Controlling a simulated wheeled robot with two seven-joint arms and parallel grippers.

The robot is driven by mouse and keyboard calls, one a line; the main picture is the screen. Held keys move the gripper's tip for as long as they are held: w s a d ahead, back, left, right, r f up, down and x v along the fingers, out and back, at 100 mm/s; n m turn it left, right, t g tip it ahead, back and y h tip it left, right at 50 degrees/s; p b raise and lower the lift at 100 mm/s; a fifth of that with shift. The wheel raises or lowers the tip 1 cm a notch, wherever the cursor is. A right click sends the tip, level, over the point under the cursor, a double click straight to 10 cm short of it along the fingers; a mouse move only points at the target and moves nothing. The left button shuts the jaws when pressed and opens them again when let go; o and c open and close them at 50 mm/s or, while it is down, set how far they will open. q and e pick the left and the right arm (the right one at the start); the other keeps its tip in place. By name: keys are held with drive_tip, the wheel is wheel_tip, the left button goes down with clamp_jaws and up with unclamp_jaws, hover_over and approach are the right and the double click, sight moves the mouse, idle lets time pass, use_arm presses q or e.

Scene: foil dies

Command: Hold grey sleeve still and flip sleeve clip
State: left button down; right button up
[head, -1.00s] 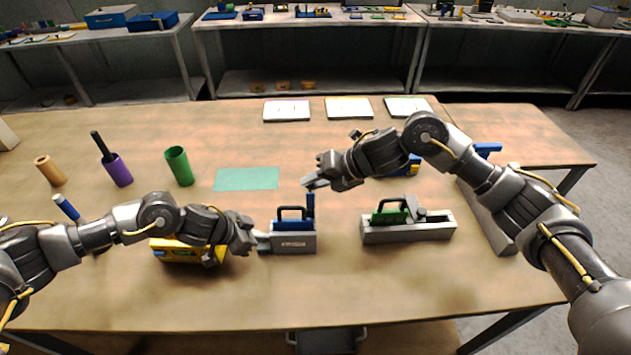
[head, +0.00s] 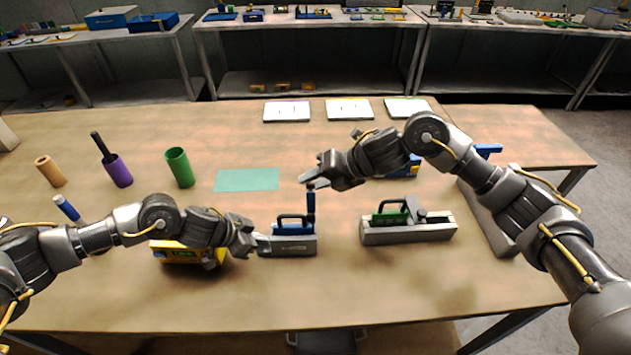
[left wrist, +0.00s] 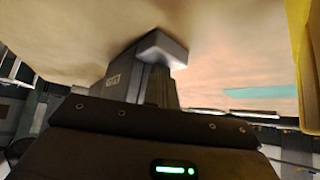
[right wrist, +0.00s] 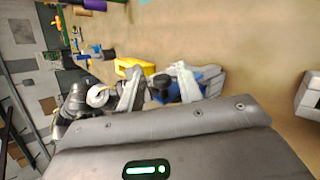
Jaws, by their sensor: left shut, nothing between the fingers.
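The grey sleeve (head: 290,250) stands on the table and holds a blue block with a dark handle (head: 292,218). A blue clip (head: 311,208) stands upright at its right end. My right gripper (head: 306,182) is open just above the clip's top. In the right wrist view, its fingers (right wrist: 160,82) are spread with a dark part between them.
A grey holder (head: 410,236) with a green block stands to the right. A yellow box (head: 175,252) lies under my left arm. Green (head: 179,168) and purple (head: 119,172) cups stand behind left. A teal mat (head: 247,180) lies clear behind the sleeve.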

drive_tip(key=shift+o, duration=0.4)
drive_tip(key=shift+s, duration=0.15)
drive_tip(key=v, duration=1.2)
drive_tip(key=shift+s+f, duration=0.1)
drive_tip(key=shift+f, duration=0.05)
